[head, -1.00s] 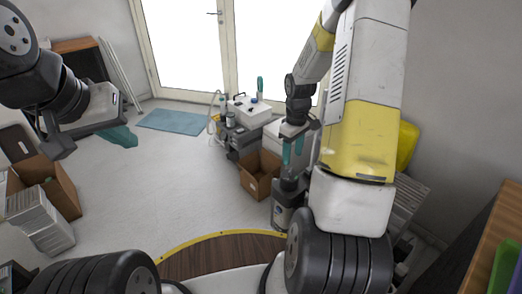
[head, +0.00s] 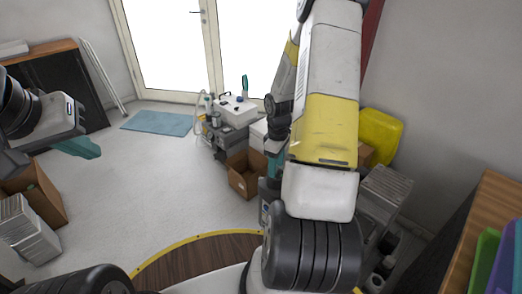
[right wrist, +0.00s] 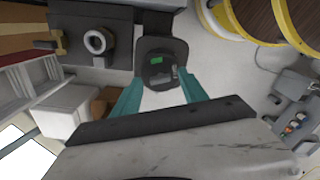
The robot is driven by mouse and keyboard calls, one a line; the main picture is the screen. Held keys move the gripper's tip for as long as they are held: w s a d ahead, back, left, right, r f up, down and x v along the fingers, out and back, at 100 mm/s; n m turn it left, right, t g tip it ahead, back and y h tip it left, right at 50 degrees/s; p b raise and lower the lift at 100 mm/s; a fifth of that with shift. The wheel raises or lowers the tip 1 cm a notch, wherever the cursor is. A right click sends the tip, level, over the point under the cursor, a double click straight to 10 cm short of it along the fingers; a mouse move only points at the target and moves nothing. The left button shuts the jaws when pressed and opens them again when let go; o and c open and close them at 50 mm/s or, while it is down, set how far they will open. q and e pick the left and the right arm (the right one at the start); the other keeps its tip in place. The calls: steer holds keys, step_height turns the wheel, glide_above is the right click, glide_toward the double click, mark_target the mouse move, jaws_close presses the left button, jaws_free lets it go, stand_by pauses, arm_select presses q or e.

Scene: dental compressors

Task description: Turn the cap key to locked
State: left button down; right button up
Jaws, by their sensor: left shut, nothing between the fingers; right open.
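I cannot make out the cap key for certain. In the right wrist view, a dark grey unit (right wrist: 160,57) with a small green patch on top lies just beyond my right fingertips. My right gripper (right wrist: 163,80) is open, its two teal fingers apart with nothing between them. In the head view, my right gripper (head: 273,165) points down and is mostly hidden behind my own arm. A grey unit just below it is partly hidden. My left gripper (head: 78,147) is at the far left, shut and empty, above the floor.
An open cardboard box (head: 243,178) stands left of my right gripper. Behind it are grey machines with a white case (head: 235,110). More boxes (head: 35,190) stand at left, a yellow container (head: 380,138) at right. The middle floor is clear. A white ring (right wrist: 97,40) lies on a dark surface.

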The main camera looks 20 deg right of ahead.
steer(key=shift+c, duration=0.4)
jaws_close()
steer(key=shift+m, duration=0.4)
steer(key=m, duration=1.7)
